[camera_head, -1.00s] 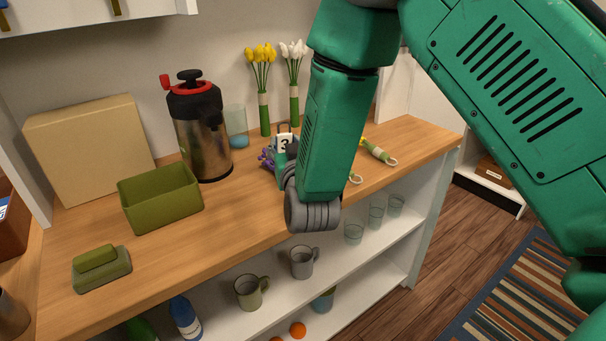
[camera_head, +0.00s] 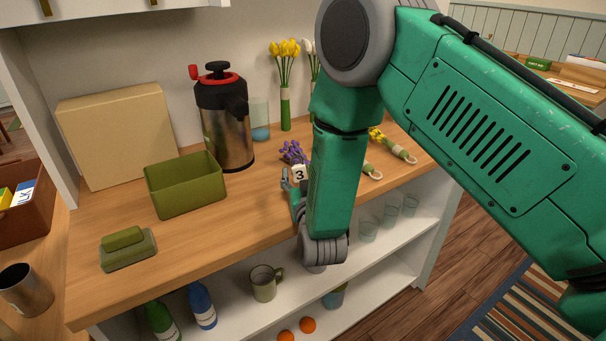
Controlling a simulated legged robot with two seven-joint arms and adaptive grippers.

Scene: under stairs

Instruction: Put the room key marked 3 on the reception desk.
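A white tag marked 3 (camera_head: 299,173), the room key's tag, is at the fingers of my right gripper (camera_head: 289,179). The gripper appears closed on it, above the wooden counter (camera_head: 236,218), with the tag upright and facing me. My green forearm hides part of the gripper, and the key itself is not clear. My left gripper is out of view. A wooden desk-like surface (camera_head: 559,71) with several objects shows at the far upper right; I cannot tell whether it is the reception desk.
On the counter stand a cardboard box (camera_head: 118,137), a green bin (camera_head: 186,188), a metal flask (camera_head: 226,128), a green dish (camera_head: 128,250) and lavender (camera_head: 293,152). Yellow tulips (camera_head: 285,62) stand behind. Wooden floor (camera_head: 448,249) shows at right.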

